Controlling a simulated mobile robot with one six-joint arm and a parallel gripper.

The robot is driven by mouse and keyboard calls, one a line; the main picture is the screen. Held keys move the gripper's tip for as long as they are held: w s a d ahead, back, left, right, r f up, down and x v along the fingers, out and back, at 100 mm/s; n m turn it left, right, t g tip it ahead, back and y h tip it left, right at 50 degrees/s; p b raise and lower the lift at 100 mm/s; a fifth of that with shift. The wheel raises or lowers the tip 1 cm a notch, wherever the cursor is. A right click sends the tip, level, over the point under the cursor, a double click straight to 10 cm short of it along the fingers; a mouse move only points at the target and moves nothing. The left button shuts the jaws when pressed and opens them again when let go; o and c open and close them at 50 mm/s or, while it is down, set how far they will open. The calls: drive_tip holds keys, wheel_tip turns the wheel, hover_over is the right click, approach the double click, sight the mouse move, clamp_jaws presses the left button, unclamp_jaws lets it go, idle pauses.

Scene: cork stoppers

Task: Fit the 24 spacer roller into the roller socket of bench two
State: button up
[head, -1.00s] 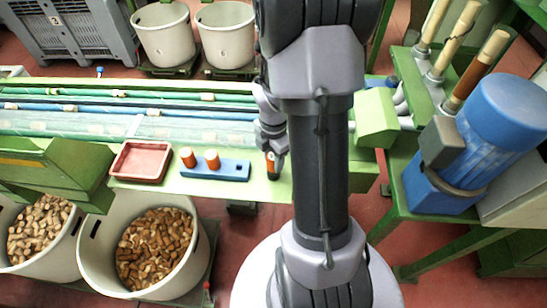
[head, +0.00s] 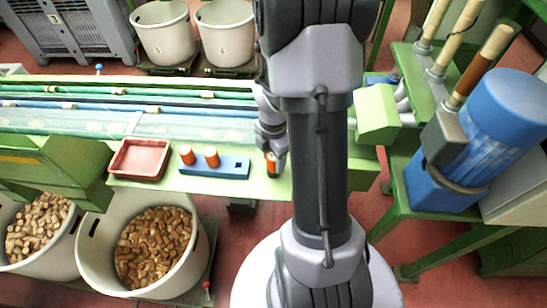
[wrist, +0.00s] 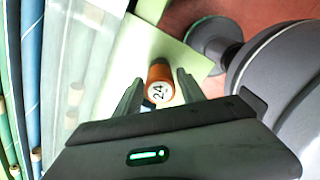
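The 24 spacer roller (wrist: 159,83), an orange-brown cylinder with "24" on its pale end, is between the two dark fingers of my gripper (wrist: 160,76) in the wrist view. In the head view the roller (head: 271,164) is upright in my gripper (head: 272,166), over the green bench edge right of the blue rack. Whether its lower end touches anything is hidden. I cannot make out the roller socket.
The blue rack (head: 226,171) holds two orange rollers (head: 198,156) and has an empty hole at its right. A red tray (head: 139,160) lies left of it. Bins of corks (head: 155,248) stand below the bench. A blue motor (head: 505,115) stands at right.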

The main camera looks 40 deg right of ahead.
drive_tip(key=shift+o, duration=0.9)
wheel_tip(320, 180, up, 18)
drive_tip(key=p, duration=0.6)
drive_tip(key=shift+f, duration=0.25)
